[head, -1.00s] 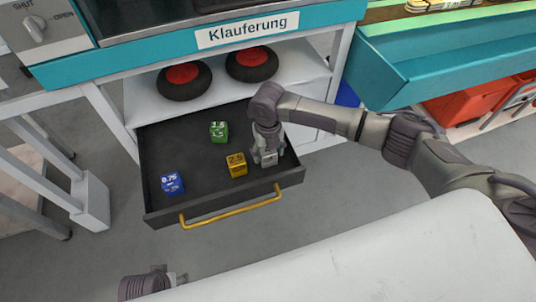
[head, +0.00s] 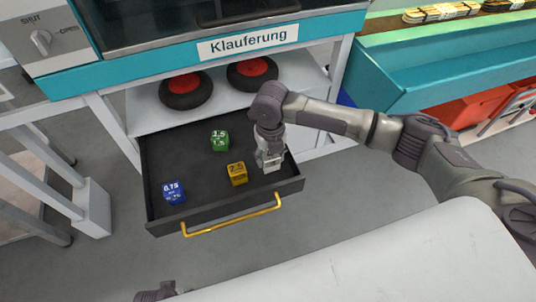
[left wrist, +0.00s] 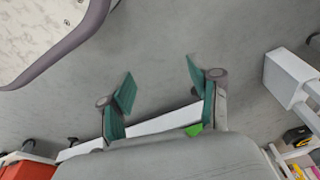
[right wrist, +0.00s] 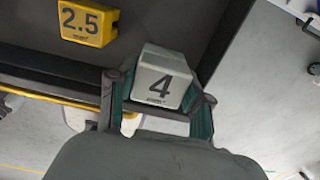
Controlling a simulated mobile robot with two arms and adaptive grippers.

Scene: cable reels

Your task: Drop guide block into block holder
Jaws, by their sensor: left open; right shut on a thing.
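My right gripper (head: 269,158) is at the right side of the open dark drawer (head: 205,161). It is shut on a white block marked 4 (right wrist: 161,84), seen between its fingers in the right wrist view. The block shows small in the head view (head: 271,165); its height above the drawer floor is hard to tell. A green block (head: 219,140), a yellow 2.5 block (head: 237,173) and a blue 0.75 block (head: 174,191) lie in the drawer. My left gripper (left wrist: 158,88) is open and empty above grey floor. I cannot make out a block holder for certain.
The drawer has a yellow handle (head: 233,216) in front. A teal trough (head: 420,82) is at the right, with a red bin (head: 470,108) below. A white surface (head: 400,260) fills the front.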

